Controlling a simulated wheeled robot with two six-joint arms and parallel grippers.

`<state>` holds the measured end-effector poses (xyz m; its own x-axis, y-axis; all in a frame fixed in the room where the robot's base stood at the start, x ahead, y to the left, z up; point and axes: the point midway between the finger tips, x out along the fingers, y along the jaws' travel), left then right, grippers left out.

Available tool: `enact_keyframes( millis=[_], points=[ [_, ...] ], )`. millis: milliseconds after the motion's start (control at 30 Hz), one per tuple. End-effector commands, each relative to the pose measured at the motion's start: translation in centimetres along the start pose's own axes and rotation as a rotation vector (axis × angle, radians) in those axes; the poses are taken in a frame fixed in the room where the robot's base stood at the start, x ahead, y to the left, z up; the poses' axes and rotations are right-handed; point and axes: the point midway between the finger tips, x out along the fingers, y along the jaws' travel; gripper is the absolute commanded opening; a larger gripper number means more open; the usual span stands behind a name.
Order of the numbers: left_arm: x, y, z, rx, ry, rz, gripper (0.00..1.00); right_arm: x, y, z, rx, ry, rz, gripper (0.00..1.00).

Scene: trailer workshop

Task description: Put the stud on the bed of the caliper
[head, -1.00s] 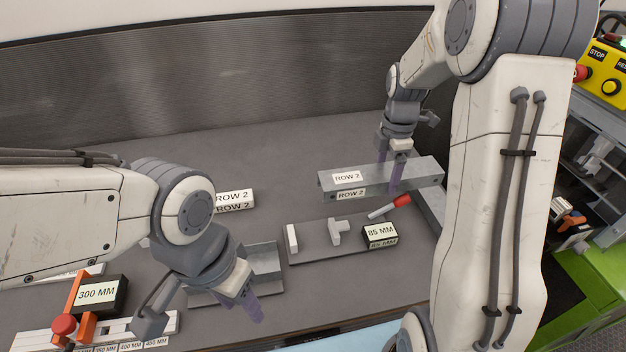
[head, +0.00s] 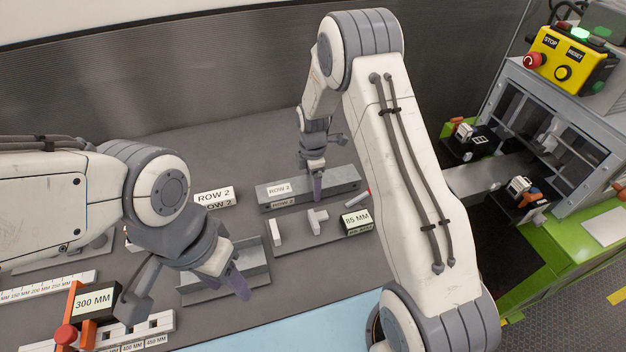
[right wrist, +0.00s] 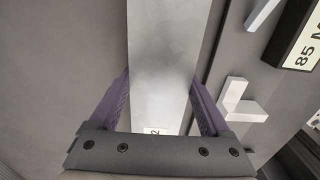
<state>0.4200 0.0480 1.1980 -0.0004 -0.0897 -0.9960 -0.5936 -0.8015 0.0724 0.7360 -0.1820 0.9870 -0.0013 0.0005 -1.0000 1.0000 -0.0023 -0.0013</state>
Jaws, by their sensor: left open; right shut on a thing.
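The stud (head: 336,189), a long grey metal channel with a ROW 2 label, lies between the purple fingers of my right gripper (head: 318,192), which is shut on it. In the right wrist view the stud (right wrist: 165,65) runs between both fingers. The caliper (head: 295,240) is a grey flat bed with a white upright block, a white T-shaped jaw and a black 85 MM block, just in front of the stud. The stud is behind the bed, not on it; its height is hard to tell. My left gripper (head: 240,284) is open and empty, low at the left.
A ROW 2 label block (head: 213,196) stands left of the stud. A grey angled tray (head: 250,268) lies left of the caliper, near my left gripper. A 300 MM stop (head: 95,300) on a rule is front left. A machine (head: 560,130) stands right.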

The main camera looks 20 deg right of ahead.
Motion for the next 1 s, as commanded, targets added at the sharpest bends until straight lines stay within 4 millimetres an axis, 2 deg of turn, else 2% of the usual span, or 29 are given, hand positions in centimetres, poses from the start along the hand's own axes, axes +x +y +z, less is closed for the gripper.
enact_keyframes(
  millis=[367, 400, 433, 467, 767, 800, 867, 1000],
  points=[
    [0.3, 0.0, 0.0, 0.000, 0.000, 0.000, 0.50, 0.6, 0.0, 0.1, 0.001, 0.000, 0.002, 0.11],
    [0.3, 0.0, 0.0, 0.000, 0.000, 0.000, 0.50, 0.6, 0.0, 0.1, 0.001, 0.000, 0.001, 0.85],
    [0.2, 0.0, 0.0, 0.000, 0.000, 0.000, 0.50, 0.5, 0.0, 0.1, 0.001, 0.000, 0.001, 0.96],
    [0.2, 0.0, 0.0, 0.000, 0.000, 0.000, 0.50, 0.5, 0.0, 0.1, 0.001, 0.000, 0.001, 1.00],
    [-0.3, 0.0, 0.0, 0.000, 0.000, 0.000, 0.50, -0.1, 0.0, 0.1, 0.001, 0.000, 0.001, 1.00],
    [0.2, 0.0, 0.0, 0.000, 0.000, 0.000, 0.50, -0.2, 0.1, 0.1, 0.001, 0.000, 0.004, 1.00],
    [0.6, 0.0, 0.0, 0.000, 0.000, 0.000, 0.50, -0.9, 0.1, 0.1, 0.001, 0.000, 0.005, 1.00],
    [1.7, -0.1, 0.1, -0.002, 0.000, 0.000, 0.50, -3.5, 0.2, 0.1, 0.001, 0.000, 0.009, 1.00]
  ],
)
